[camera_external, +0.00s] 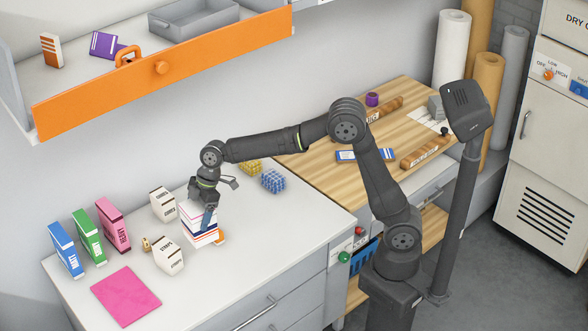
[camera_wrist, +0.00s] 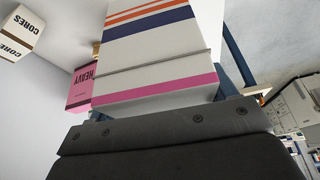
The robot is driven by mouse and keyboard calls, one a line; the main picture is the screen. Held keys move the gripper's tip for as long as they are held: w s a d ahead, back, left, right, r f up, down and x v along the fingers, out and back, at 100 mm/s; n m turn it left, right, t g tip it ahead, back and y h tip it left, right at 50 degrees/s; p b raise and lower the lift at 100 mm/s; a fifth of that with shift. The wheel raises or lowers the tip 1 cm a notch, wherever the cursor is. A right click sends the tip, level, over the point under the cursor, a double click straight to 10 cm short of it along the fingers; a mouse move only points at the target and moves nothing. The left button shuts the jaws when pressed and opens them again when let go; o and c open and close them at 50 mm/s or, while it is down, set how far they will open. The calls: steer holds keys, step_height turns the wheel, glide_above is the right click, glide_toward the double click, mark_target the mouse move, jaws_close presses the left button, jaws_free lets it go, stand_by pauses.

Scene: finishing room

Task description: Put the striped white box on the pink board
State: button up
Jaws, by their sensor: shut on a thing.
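The striped white box (camera_external: 190,215), with red-orange, navy and pink stripes, is at the middle of the white counter in the external view. My gripper (camera_external: 207,216) comes down from above and is shut on it. In the wrist view the box (camera_wrist: 150,55) fills the space in front of my gripper (camera_wrist: 165,115); one blue-grey finger shows along its right side and the other is mostly hidden. I cannot tell whether the box touches the counter. The pink board (camera_external: 125,296) lies flat and bare at the counter's front left.
Blue, green and pink boxes (camera_external: 113,225) stand behind the board. An orange round item (camera_external: 220,237) is beside the striped box. The counter's front middle is clear.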

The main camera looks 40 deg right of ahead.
steer(key=w+a+m+t, duration=0.1)
steer(key=a+m, duration=0.2)
steer(key=a, duration=2)
steer(key=f, duration=1.4)
steer(key=shift+w+d+f, duration=0.1)
steer(key=shift+w+f, duration=0.1)
steer(key=shift+f, duration=0.2)
steer(key=o, duration=1)
steer(key=shift+f, duration=0.15)
steer(key=v, duration=1.2)
steer(key=shift+s, duration=0.2)
